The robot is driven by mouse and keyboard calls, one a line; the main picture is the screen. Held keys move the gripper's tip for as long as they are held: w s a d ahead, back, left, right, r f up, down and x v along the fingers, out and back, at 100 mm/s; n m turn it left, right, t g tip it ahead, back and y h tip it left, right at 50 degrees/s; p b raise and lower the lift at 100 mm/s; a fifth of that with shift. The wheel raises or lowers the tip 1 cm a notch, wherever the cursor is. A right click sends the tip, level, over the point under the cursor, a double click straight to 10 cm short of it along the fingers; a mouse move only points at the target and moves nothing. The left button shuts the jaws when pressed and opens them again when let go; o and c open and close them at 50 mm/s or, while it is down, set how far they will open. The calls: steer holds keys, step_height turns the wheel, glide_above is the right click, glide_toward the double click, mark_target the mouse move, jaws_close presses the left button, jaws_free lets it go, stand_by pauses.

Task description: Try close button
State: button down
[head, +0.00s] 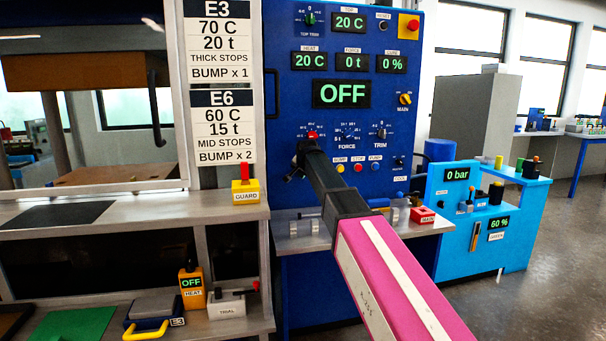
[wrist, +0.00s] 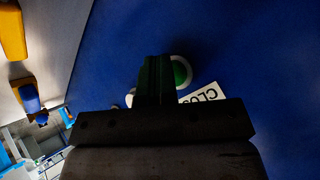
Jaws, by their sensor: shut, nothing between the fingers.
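My gripper (head: 298,164) is shut and empty, reaching up to the blue control panel (head: 286,88) at the left of its button row. In the wrist view, its dark closed fingers (wrist: 155,62) overlap the left part of a round green button (wrist: 182,70) with a pale rim. A white label (wrist: 205,93) reading "CLO" sits right beside it, the rest cut off by my gripper. I cannot tell whether the fingertips touch the button. In the head view my gripper and arm hide this button.
The panel display (head: 341,93) reads OFF. Yellow, red and blue buttons (head: 358,168) sit just right of my arm. A yellow GUARD box (head: 245,190) stands on the shelf at left. A red box (head: 422,215) and a light-blue cabinet (head: 487,235) are to the right.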

steer(key=shift+s, duration=0.1)
steer(key=shift+s+d, duration=0.25)
steer(key=shift+s, duration=0.5)
steer(key=shift+s, duration=0.15)
steer(key=s, duration=0.2)
steer(key=s+d, duration=0.1)
steer(key=s, duration=0.1)
steer(key=shift+s+d, duration=0.2)
steer(key=shift+s, duration=0.1)
steer(key=shift+s, duration=0.1)
stand_by(0.6)
